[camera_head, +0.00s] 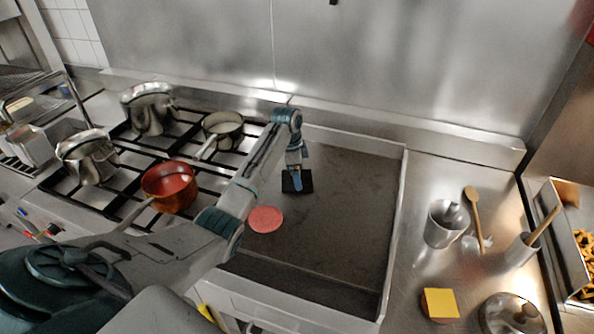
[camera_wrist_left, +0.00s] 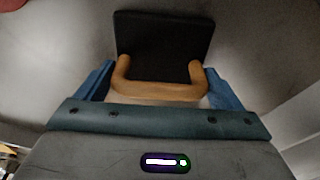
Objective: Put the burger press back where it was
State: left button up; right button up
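The burger press (camera_head: 297,182) has a flat black square plate and a wooden handle, and it is at the griddle's back left part. My left gripper (camera_head: 296,160) is right above it, pointing down. In the left wrist view the press (camera_wrist_left: 163,45) lies straight ahead, with its U-shaped wooden handle between the two blue fingers (camera_wrist_left: 160,88). The fingers are wide apart, one beside each end of the handle. I cannot tell whether they touch it, or whether the plate rests on the griddle. My right gripper is not in view.
A round pink patty (camera_head: 265,219) lies on the griddle (camera_head: 345,215), left of the press. A copper pan (camera_head: 170,187) and several steel pots stand on the burners at left. The griddle's right side is clear.

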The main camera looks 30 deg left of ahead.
aim_at(291, 180)
pick_arm(q)
jog(key=shift+o, duration=0.9)
jog(key=shift+r, duration=0.1)
jog(key=shift+s, duration=0.1)
jog(key=shift+r, duration=0.15)
jog(key=shift+r+b, duration=0.3)
notch_tip(291, 180, up, 11)
jog(key=s+a, duration=0.1)
jog(key=shift+a, duration=0.2)
